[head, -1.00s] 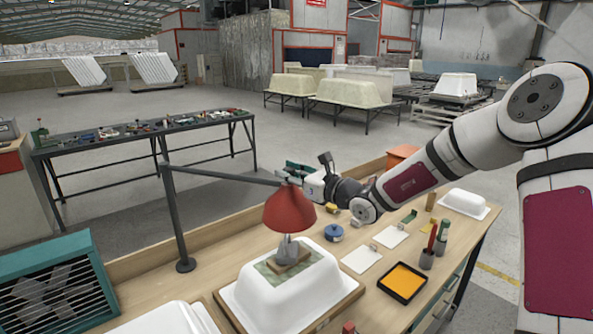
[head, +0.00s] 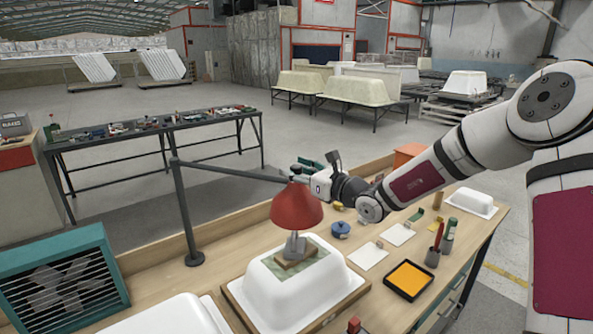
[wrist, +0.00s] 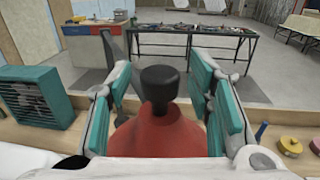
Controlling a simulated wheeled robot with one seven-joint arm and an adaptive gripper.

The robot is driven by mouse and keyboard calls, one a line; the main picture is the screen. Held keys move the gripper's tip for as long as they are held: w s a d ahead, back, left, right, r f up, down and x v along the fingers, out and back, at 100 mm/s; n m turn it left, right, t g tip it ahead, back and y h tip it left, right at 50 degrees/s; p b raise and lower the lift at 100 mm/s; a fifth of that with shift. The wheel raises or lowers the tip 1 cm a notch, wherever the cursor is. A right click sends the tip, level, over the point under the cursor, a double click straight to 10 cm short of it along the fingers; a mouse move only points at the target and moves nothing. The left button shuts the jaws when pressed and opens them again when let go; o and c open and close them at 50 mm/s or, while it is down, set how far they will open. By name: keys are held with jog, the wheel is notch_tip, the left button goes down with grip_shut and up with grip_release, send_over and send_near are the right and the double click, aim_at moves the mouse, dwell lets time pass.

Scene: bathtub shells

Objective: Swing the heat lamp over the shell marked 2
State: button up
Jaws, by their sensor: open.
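The heat lamp has a red cone shade (head: 296,208) on a dark arm (head: 230,172) from a post (head: 186,220). The shade hangs over a white shell (head: 300,285) with a green patch and a grey tool on it. Another white shell (head: 170,318) is cut off at the lower left. I cannot read a number on either. My gripper (head: 303,170) is at the top of the shade. In the wrist view its teal fingers (wrist: 162,75) are open, one on each side of a black knob (wrist: 159,85) above the red shade (wrist: 158,135). Contact is not visible.
A teal fan heater (head: 62,280) stands at the bench's left. A table of tools (head: 150,130) stands behind.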

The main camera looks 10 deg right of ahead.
jog(key=v, duration=1.2)
jog(key=s+a+n+g, duration=0.5)
jog(key=s+a+n, duration=0.1)
jog(key=s+n, duration=0.25)
jog(key=s+a+n+g, duration=0.5)
jog(key=s+a+n, duration=0.25)
jog(key=s, duration=0.25)
jog(key=s+d+r+n+h, duration=0.2)
jog(key=s+d+n+h, duration=0.3)
jog(key=s+d+n, duration=0.1)
jog(key=s+d+r+n+t+h, duration=0.1)
jog(key=s+d+r+n+h, duration=0.1)
jog(key=s+d+n+h, duration=0.3)
jog(key=s+d+n, duration=0.1)
jog(key=s+d, duration=0.3)
jog(key=s, duration=0.1)
jog(key=shift+s+r+n+h, duration=0.15)
jog(key=shift+r+n+h, duration=0.15)
jog(key=shift+h, duration=0.1)
